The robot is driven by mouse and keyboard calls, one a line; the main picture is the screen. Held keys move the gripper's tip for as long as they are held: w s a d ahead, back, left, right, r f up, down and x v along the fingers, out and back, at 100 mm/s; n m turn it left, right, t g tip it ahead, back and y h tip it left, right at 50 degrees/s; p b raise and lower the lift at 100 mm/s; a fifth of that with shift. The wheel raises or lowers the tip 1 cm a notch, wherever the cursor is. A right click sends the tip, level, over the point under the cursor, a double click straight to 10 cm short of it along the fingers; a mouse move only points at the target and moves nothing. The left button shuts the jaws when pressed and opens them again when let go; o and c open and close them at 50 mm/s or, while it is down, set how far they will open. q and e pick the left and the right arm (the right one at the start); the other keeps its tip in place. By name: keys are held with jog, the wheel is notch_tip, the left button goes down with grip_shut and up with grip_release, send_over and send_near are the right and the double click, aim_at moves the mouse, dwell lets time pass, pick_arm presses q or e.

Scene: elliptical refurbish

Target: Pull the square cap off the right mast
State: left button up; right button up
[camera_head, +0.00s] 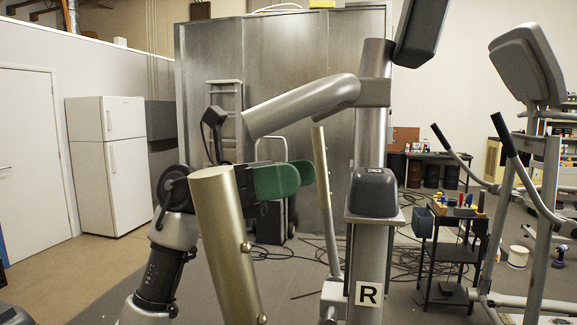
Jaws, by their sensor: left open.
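The square cap (374,192) is dark grey and sits on top of the right mast (369,258), a silver upright with a white label marked R. The cap looks seated and upright. My left gripper (289,178), with green finger pads, is to the left of the cap at about its height. It is open, apart from the cap, with nothing visible between its fingers. A brass-coloured tube in front hides part of the gripper and wrist. My right gripper is not in view.
The brass-coloured tube (224,245) stands close in front, left of the mast. A thin slanted bar (326,200) rises between gripper and mast. A tool cart (452,245) and another elliptical machine (535,150) stand at right. Cables lie on the floor behind.

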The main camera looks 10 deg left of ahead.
aim_at(374, 171)
pick_arm(q)
jog(key=d+p, duration=0.1)
jog(key=d, duration=0.2)
jog(key=d+r+y+p, duration=0.1)
jog(key=d, duration=0.2)
jog(key=d+m+y+p, duration=0.1)
jog(key=d, duration=0.2)
jog(key=shift+s+r, duration=0.25)
jog(key=shift+s, duration=0.15)
jog(key=shift+d+f+p, duration=0.1)
jog(key=shift+d+p, duration=0.3)
jog(key=shift+d, duration=0.35)
jog(key=c, duration=1.4)
